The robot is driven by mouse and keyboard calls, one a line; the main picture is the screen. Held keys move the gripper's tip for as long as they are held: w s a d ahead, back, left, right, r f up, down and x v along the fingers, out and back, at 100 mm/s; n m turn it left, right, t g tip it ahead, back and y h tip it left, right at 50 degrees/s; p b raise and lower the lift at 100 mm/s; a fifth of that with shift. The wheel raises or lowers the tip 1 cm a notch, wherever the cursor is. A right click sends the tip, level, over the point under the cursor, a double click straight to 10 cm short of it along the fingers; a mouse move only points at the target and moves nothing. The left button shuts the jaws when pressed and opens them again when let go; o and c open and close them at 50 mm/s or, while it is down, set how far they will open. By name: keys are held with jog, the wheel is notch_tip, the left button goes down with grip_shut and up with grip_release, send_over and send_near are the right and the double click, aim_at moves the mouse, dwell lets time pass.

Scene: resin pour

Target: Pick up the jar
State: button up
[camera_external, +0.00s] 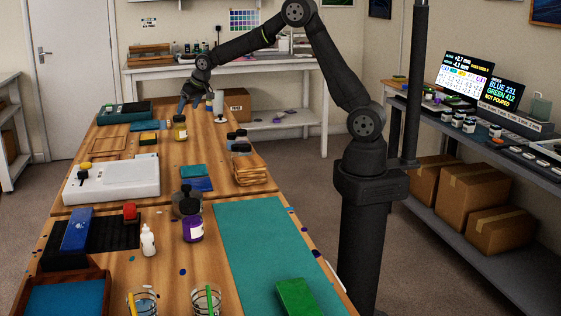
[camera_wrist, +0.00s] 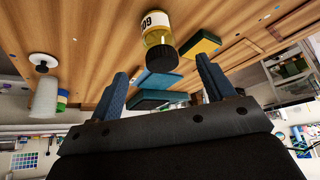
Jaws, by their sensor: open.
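A small jar with yellow contents, a dark lid and a white label (camera_external: 180,128) stands upright on the wooden bench. It also shows in the wrist view (camera_wrist: 158,22), where its label carries dark digits and it lies beyond my fingertips. My gripper (camera_external: 189,105) is over the far part of the bench, just behind and above this jar. In the wrist view my gripper (camera_wrist: 163,75) has its two blue-grey fingers wide apart, with nothing held between them. A purple jar with a dark lid (camera_external: 192,228) stands nearer the camera.
A white spool-like object (camera_external: 220,106) stands near the far right edge. A white machine (camera_external: 112,182) and a teal mat (camera_external: 262,245) lie nearer.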

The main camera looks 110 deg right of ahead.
aim_at(180, 125)
jog(key=x, duration=0.5)
jog(key=shift+f, duration=0.25)
jog(key=shift+d+x, duration=0.15)
jog(key=shift+x, duration=1.25)
jog(key=shift+d+x, duration=0.15)
jog(key=shift+x, duration=1.25)
jog(key=shift+w+r, duration=0.15)
jog(key=c, duration=1.1)
jog(key=shift+r, duration=0.1)
